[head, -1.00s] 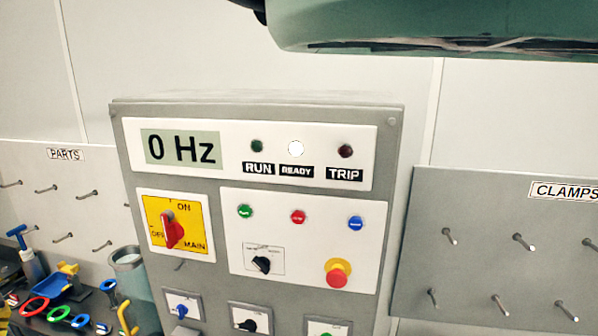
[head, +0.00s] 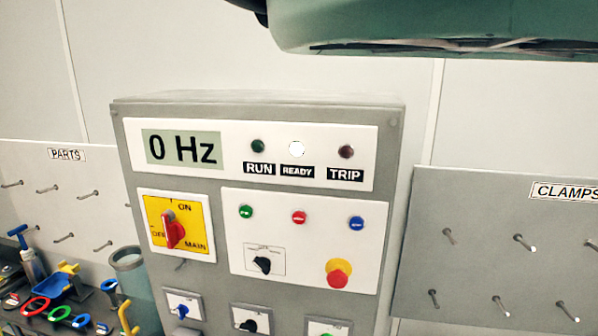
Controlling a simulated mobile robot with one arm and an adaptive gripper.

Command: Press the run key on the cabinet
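The grey cabinet (head: 265,101) stands in the middle of the head view, its front facing me. A green key (head: 246,212), a red key (head: 299,217) and a blue key (head: 356,223) sit in a row on its white panel; the green one is likely the run key, but its print is too small to read. The display (head: 182,148) reads 0 Hz. The RUN lamp (head: 257,146) is dark green, the READY lamp (head: 296,149) glows white, and the TRIP lamp (head: 345,152) is dark. My gripper is not in view.
Below the keys are a black selector (head: 262,264) and a red emergency stop (head: 338,274) on yellow. A red main switch (head: 173,231) is at left. Pegboards flank the cabinet; tools lie at lower left. A green part, probably mine, covers the top right.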

